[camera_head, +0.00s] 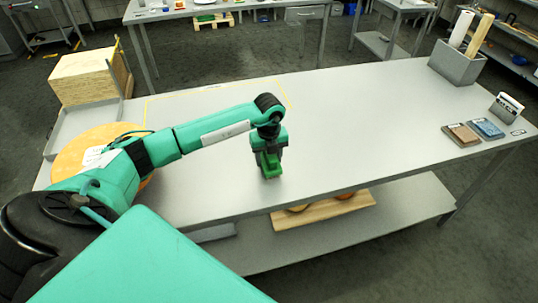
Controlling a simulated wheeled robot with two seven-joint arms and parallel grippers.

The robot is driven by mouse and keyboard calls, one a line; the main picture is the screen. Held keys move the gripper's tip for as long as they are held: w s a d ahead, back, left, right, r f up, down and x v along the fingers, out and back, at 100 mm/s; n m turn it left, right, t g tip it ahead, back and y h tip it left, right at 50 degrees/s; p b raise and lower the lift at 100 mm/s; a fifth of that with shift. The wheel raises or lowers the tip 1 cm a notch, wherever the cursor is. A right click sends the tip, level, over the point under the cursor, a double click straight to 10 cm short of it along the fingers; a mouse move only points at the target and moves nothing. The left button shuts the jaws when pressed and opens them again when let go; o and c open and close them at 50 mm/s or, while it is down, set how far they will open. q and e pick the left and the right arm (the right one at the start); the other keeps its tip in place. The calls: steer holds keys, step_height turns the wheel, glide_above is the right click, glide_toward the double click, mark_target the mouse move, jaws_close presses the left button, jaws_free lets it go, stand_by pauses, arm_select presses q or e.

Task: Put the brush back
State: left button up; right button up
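My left gripper (269,157) points down over the middle of the grey table (330,110). I cannot tell whether the block touches the tabletop. A large orange cheese wheel (72,155) lies at the table's left end, partly behind my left arm. My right gripper is not in view.
A grey box with upright rolls (457,62) stands at the back right. A brown block (461,134), a blue block (486,128) and a small stand (507,107) are at the right end. A wooden board (325,208) lies on the lower shelf. The middle right tabletop is clear.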

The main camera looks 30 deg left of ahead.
arm_select(q)
steer(key=o, duration=0.9)
steer(key=shift+f, duration=0.1)
steer(key=shift+o, duration=0.2)
steer(key=shift+r, duration=0.3)
step_height(320, 180, up, 11)
steer(key=b, duration=0.3)
steer(key=shift+f, duration=0.2)
steer(key=shift+r+b, duration=0.3)
steer(key=shift+r, duration=0.3)
